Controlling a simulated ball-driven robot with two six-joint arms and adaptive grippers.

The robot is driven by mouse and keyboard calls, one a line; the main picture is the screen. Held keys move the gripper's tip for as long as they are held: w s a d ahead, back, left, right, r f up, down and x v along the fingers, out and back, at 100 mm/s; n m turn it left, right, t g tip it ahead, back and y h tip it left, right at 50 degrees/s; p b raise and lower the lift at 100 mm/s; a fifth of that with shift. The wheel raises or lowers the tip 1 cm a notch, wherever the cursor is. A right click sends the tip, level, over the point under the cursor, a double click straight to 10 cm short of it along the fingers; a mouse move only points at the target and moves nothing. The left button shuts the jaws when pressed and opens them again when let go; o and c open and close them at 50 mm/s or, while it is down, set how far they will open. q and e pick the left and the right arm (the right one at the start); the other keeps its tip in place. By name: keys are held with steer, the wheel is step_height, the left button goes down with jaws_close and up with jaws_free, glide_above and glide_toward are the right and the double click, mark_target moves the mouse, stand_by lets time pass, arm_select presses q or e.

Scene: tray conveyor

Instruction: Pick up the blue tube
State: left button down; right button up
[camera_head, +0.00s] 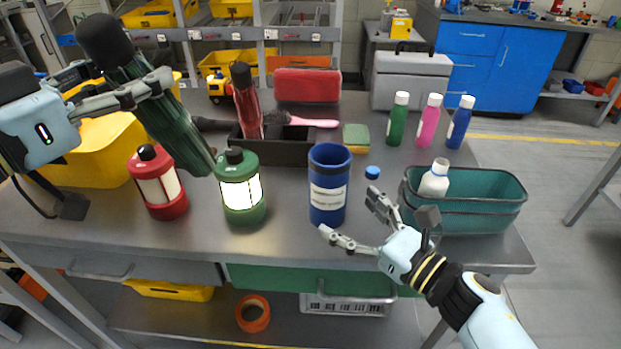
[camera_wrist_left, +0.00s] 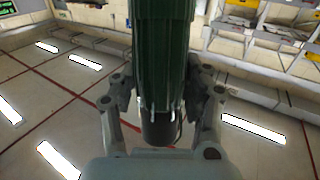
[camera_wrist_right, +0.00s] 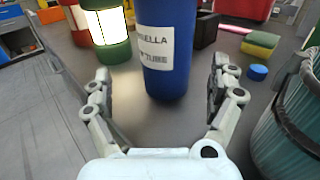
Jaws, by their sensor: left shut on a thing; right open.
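The blue tube (camera_head: 327,187) stands upright on the metal table, open at the top, with a white printed label. It fills the middle of the right wrist view (camera_wrist_right: 167,75), beyond and between the fingers. My right gripper (camera_head: 350,214) is open and empty at the tube's near right side, with its fingers spread. My left gripper (camera_head: 150,90) is shut on a dark green folded umbrella (camera_head: 165,120) with a black handle. The umbrella is tilted, its lower end behind the lanterns. It also shows in the left wrist view (camera_wrist_left: 161,50).
A red lantern (camera_head: 158,185) and a lit green lantern (camera_head: 241,190) stand left of the tube. A teal basket (camera_head: 465,219) holding a white bottle stands right of my right gripper. A blue cap (camera_head: 372,172) and a sponge (camera_head: 356,137) lie behind. A dark tray (camera_head: 285,152) holds a red umbrella.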

mark_target(328, 191)
steer(key=x, duration=0.2)
steer(key=shift+w+a+r, duration=0.1)
steer(key=shift+w+r, duration=0.15)
steer(key=shift+w, duration=0.1)
steer(key=x, duration=0.4)
steer(key=shift+w+f, duration=0.15)
steer(key=shift+w, duration=0.25)
steer(key=shift+s, duration=0.1)
steer(key=shift+c, duration=0.4)
steer(key=c, duration=1.2)
